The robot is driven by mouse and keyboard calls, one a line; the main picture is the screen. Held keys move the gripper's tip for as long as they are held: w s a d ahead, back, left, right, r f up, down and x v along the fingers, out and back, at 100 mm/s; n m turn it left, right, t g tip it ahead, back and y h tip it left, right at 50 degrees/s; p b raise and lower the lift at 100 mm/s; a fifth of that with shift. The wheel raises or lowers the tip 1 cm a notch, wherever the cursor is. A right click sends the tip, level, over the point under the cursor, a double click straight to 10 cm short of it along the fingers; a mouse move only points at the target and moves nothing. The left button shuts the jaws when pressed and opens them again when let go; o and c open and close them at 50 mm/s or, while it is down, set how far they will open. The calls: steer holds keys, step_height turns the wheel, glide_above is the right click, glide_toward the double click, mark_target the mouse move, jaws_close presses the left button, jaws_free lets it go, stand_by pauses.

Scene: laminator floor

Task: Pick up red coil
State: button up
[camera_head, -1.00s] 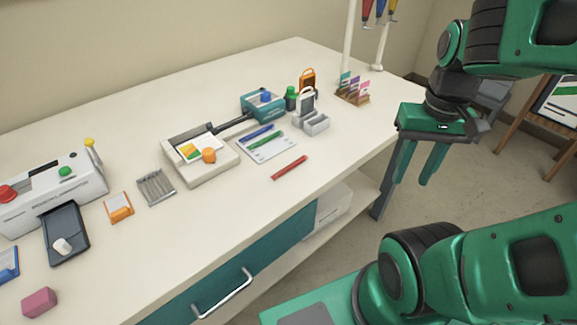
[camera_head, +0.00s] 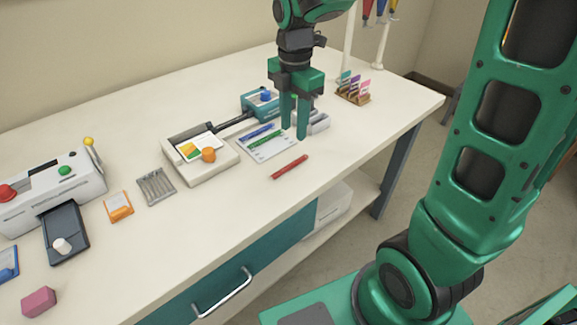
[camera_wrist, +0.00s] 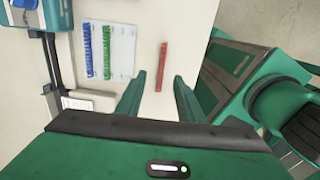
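The red coil (camera_head: 289,167) is a thin red rod lying flat on the white table near its front edge. In the wrist view the red coil (camera_wrist: 162,67) lies ahead of my gripper, roughly in line with the gap between the fingers. My gripper (camera_head: 294,135) points down above the table, behind the red coil in the head view. In the wrist view my gripper (camera_wrist: 157,88) has its two green fingers apart, with nothing between them. The coil is apart from the fingers.
A blue coil (camera_head: 257,131) and a green coil (camera_head: 266,140) lie on a white sheet (camera_head: 270,152) left of the red coil. A beige punching device (camera_head: 200,170) stands further left. A grey holder (camera_head: 318,122) is partly hidden behind my gripper. The table right of the red coil is clear.

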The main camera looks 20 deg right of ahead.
glide_above(295, 161)
steer(key=f, duration=0.4)
steer(key=shift+w+a+f, duration=0.2)
steer(key=shift+a+f, duration=0.1)
steer(key=shift+s+d+f, duration=0.1)
steer(key=shift+d+f, duration=0.05)
steer(key=shift+f, duration=1.4)
steer(key=shift+s+d+f, duration=0.1)
steer(key=shift+d+f, duration=0.05)
steer(key=shift+f, duration=1.35)
jaws_close()
